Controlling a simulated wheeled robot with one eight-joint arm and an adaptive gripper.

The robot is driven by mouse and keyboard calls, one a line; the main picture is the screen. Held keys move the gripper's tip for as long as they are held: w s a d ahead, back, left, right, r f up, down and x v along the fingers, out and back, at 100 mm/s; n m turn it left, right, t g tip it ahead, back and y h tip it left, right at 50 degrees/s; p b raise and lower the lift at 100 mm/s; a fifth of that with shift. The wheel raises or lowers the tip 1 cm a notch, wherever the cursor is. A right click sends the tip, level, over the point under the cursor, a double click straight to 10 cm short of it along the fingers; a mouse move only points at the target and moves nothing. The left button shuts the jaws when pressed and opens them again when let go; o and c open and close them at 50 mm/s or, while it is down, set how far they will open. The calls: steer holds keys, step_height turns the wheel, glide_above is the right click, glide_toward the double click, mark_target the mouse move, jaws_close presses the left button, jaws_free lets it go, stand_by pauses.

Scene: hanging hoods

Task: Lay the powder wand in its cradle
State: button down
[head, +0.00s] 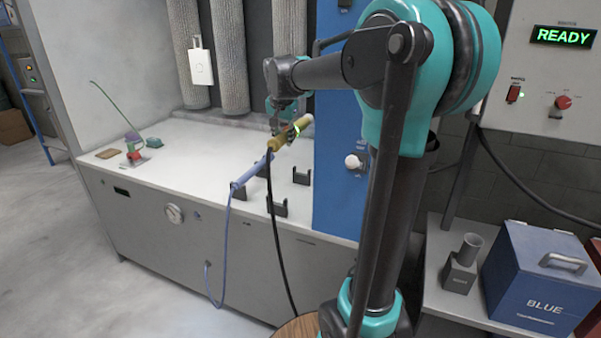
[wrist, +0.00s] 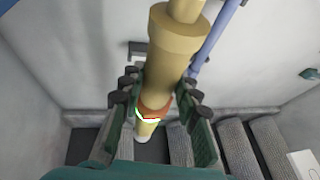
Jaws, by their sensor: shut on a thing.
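The yellow powder wand (head: 278,142) is held across my gripper (head: 294,129), above the white bench. A black hose hangs from its near end to the floor. In the wrist view the wand (wrist: 178,60) runs between the two fingers of my gripper (wrist: 162,98), which are shut on it. An empty cradle of two dark brackets, a near one (head: 277,208) and a far one (head: 301,176), stands on the bench below and right of the wand. One dark bracket (wrist: 138,48) also shows in the wrist view, left of the wand.
A blue wand (head: 250,172) with a blue hose lies in the neighbouring brackets to the left; it also shows in the wrist view (wrist: 214,42). A blue panel (head: 338,185) stands close right of the empty cradle. Grey ribbed ducts (head: 229,55) hang behind.

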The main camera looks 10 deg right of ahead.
steer(key=shift+w+r, duration=0.1)
steer(key=shift+d, duration=0.1)
step_height(320, 180, down, 20)
steer(key=shift+r, duration=0.15)
steer(key=c, duration=1.1)
jaws_free()
